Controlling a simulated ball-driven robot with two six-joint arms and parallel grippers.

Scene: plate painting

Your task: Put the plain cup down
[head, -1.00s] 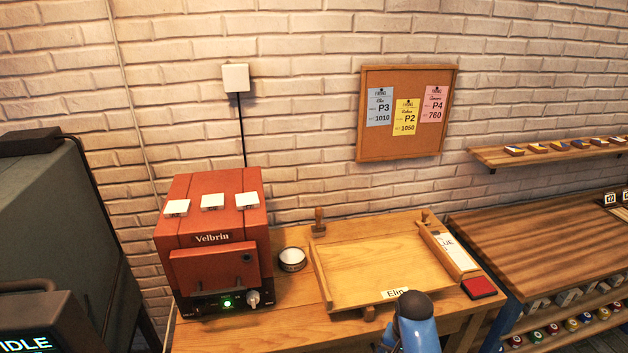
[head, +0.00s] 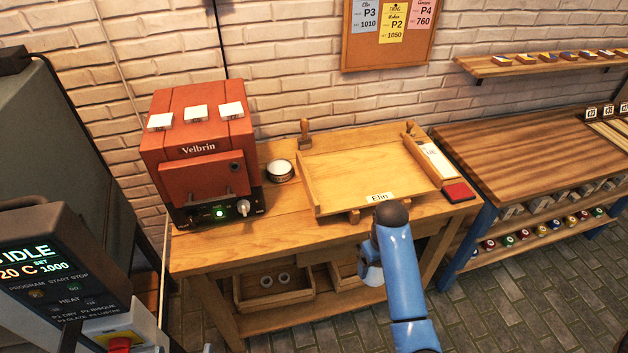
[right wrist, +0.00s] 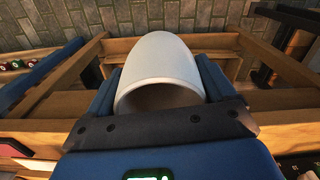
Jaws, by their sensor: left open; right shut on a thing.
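The plain white cup (right wrist: 165,60) is in my right gripper (right wrist: 160,88), between its two blue fingers, in the right wrist view. Its open end faces the camera, and no marking shows on the side in view. In the head view my blue right arm stands in front of the wooden bench, and a small pale part of the cup (head: 370,274) shows beside it. The fingers are hidden there. The cup is in the air in front of the bench's front edge. My left gripper is not in view.
The bench (head: 235,240) bears a red Velbrin kiln (head: 200,165), a small round dish (head: 280,171), and a wooden tray board (head: 365,170) labelled Elin. A red pad (head: 458,192) lies at its right. Bare bench top shows between kiln and board. A second table (head: 530,145) stands right.

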